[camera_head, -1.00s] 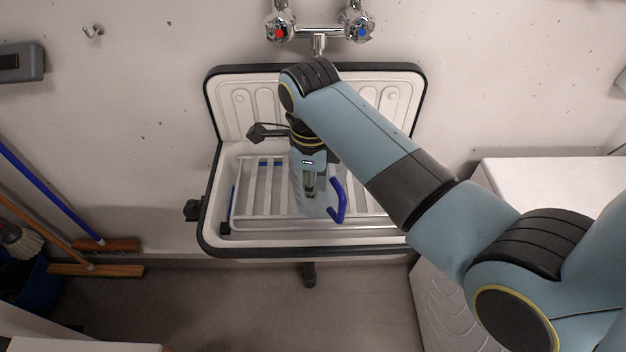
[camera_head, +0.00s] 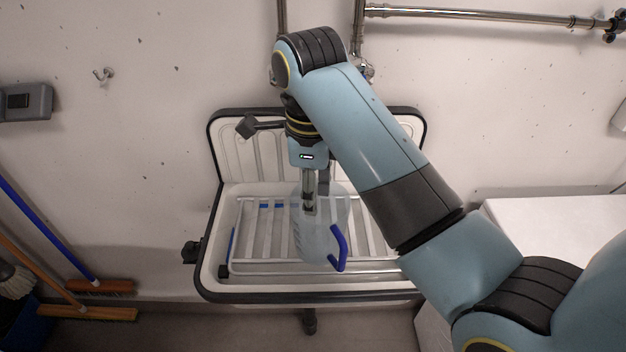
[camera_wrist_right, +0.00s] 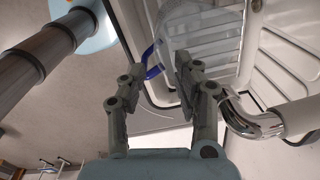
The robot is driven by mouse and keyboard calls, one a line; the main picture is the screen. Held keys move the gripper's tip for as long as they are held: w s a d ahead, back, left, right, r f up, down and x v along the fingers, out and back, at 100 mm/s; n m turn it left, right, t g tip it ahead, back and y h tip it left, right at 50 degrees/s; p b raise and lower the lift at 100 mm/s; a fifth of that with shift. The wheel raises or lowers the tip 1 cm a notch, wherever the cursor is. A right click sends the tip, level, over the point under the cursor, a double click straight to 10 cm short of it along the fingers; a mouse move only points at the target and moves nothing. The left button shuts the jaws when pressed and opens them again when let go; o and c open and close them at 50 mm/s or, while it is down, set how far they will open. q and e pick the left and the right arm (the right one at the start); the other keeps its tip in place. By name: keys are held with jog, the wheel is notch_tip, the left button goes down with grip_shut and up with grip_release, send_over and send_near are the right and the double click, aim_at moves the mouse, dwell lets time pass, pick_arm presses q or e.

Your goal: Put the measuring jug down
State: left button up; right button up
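The measuring jug (camera_head: 312,237) is clear, with a blue handle (camera_head: 340,248) on its right side. It appears upright on the white slatted rack (camera_head: 270,228) over the sink. My right gripper (camera_head: 309,208) points down from above, with its fingers at the jug's upper part. In the right wrist view, the two fingers of the right gripper (camera_wrist_right: 155,72) are apart with nothing clamped between them. My left gripper is not in view.
The sink (camera_head: 208,275) has a dark rim and a raised back panel against the wall. Chrome pipes (camera_head: 480,15) run above it. A chrome tap pipe (camera_wrist_right: 250,122) lies close to the right finger in the wrist view. Brooms (camera_head: 90,288) stand at the left. A white surface (camera_head: 560,225) is at the right.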

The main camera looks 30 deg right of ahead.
notch_tip(320, 180, up, 4)
jog(key=shift+s+f+p, duration=0.1)
jog(key=shift+p, duration=0.6)
jog(key=shift+f, duration=0.1)
